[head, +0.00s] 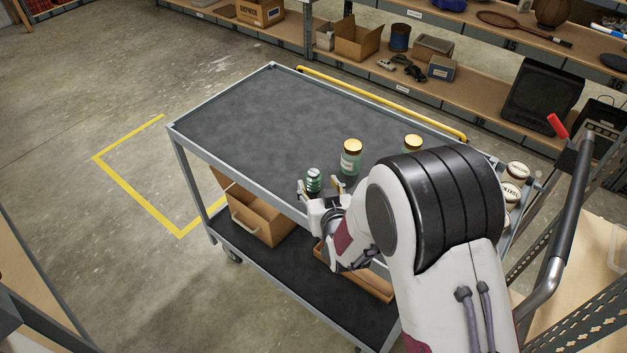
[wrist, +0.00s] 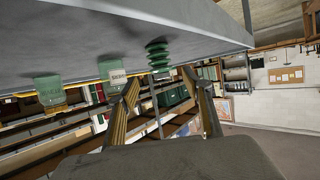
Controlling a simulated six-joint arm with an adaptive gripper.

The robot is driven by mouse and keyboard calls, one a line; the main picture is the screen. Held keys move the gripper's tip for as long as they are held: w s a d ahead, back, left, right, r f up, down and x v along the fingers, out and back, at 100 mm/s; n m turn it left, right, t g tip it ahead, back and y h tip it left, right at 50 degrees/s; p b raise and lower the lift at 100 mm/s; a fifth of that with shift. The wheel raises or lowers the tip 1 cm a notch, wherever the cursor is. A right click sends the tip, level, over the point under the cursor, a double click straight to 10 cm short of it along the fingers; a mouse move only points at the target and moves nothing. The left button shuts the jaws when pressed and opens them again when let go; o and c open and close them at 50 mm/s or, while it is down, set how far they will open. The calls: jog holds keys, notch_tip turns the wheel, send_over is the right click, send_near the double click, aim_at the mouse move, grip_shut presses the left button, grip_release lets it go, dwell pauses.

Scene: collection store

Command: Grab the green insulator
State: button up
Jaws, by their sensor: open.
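The green insulator (head: 313,180) is a small ribbed piece standing upright near the front edge of the cart's dark top (head: 262,112). In the wrist view the insulator (wrist: 158,56) shows upside down, with its ribs just beyond and between my fingertips. My gripper (head: 319,187) is open at the cart's front edge, its fingers spread on either side of the insulator. In the wrist view my gripper (wrist: 161,78) has nothing held between its fingers. My arm hides part of the cart's right end.
A labelled green jar with a gold lid (head: 351,160) stands just right of the insulator, and a second gold-lidded jar (head: 413,144) is farther right, partly hidden. White-lidded tins (head: 516,172) are at the right end. The cart top's left half is clear. An open box (head: 258,215) sits below.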

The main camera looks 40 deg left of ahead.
aim_at(315, 178)
jog(key=shift+w+a+f, duration=0.2)
jog(key=shift+w+a, duration=0.1)
jog(key=shift+a, duration=0.05)
jog(key=shift+w+a, duration=0.1)
jog(key=shift+x, duration=2.5)
jog(key=c, duration=1.3)
